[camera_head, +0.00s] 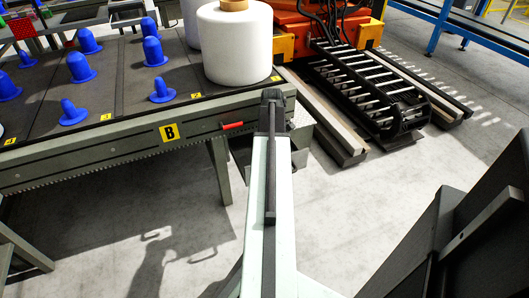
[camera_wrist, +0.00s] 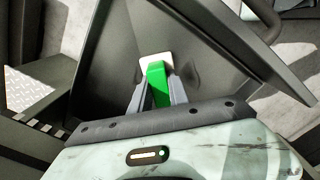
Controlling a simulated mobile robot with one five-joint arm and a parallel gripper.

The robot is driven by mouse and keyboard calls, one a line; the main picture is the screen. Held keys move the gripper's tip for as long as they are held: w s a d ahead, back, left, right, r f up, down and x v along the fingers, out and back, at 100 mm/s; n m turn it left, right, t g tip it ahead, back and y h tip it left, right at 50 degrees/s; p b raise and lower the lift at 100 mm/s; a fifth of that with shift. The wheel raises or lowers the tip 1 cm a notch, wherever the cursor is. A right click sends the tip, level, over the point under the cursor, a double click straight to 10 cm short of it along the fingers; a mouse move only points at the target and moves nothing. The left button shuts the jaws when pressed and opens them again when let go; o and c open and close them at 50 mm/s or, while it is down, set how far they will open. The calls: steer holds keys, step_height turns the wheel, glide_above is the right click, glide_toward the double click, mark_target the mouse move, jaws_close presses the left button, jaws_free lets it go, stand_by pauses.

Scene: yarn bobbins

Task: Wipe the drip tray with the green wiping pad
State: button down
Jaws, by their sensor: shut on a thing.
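In the wrist view my gripper (camera_wrist: 157,88) is shut on the green wiping pad (camera_wrist: 157,76). A pale white end of the pad shows beyond the fingertips. The pad is over the dark grey drip tray (camera_wrist: 116,48), inside its sloping walls. The white end looks close against the tray floor, but I cannot tell whether it touches. A darker patch lies on the tray just right of the pad. In the head view my arm reaches away past the table corner and hides the pad and fingertips.
A grey table (camera_head: 100,150) with blue cones and a large white bobbin (camera_head: 234,45) stands left of my arm. An orange machine (camera_head: 325,28) with a black rack (camera_head: 365,88) stands beyond on the right.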

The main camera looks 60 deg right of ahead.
steer(key=shift+s+d, duration=0.35)
steer(key=shift+d, duration=0.15)
steer(key=shift+f, duration=0.1)
steer(key=shift+a, duration=0.1)
steer(key=shift+w+a, duration=0.8)
steer(key=shift+a, duration=0.25)
steer(key=shift+w+a, duration=0.75)
steer(key=shift+a, duration=0.25)
step_height(320, 180, up, 6)
steer(key=p, duration=0.6)
